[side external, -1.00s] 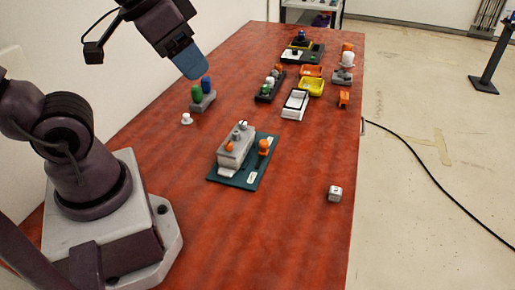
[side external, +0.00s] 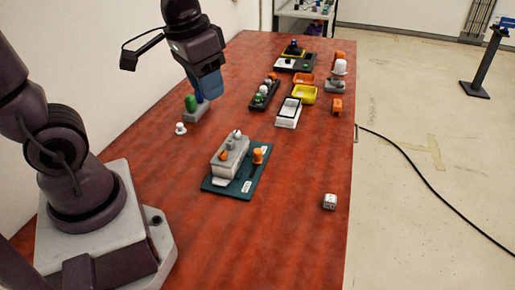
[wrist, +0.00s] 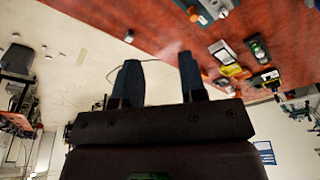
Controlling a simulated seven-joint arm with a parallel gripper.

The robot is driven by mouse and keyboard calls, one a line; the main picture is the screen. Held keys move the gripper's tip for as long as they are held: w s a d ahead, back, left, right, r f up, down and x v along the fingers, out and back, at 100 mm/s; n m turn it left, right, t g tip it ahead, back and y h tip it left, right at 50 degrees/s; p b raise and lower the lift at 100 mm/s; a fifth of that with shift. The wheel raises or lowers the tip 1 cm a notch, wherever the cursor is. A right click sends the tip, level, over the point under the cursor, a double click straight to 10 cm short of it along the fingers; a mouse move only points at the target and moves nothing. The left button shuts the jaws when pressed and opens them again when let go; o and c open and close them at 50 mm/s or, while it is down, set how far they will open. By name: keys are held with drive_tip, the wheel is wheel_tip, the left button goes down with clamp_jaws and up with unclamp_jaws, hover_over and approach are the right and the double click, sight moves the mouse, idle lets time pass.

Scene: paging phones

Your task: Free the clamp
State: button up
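I cannot tell for sure which thing is the clamp. A grey block (side external: 229,156) with orange and white knobs on top lies on a teal plate (side external: 221,186), with an orange knob (side external: 257,155) beside it. A small grey base (side external: 196,112) with a green knob (side external: 190,103) stands further back. My gripper (side external: 207,98) is low over this base and hides the blue knob's place, so I cannot tell whether they touch. In the wrist view my gripper (wrist: 160,72) has its two dark fingers apart with nothing visible between them.
A white knob (side external: 180,128) stands left of the teal plate. A white tray (side external: 288,113), a yellow bin (side external: 304,95) and a black rack (side external: 263,96) are further back. A white cube (side external: 329,201) is near the right edge. The front of the red table (side external: 270,245) is clear.

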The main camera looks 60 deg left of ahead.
drive_tip(key=w+a+f+g, duration=0.2)
drive_tip(key=w+a+f, duration=0.2)
drive_tip(key=w+f, duration=0.25)
drive_tip(key=m, duration=0.1)
hover_over(258, 150)
wheel_tip(258, 150, down, 8)
wheel_tip(258, 150, down, 13)
drive_tip(key=shift+r, duration=0.2)
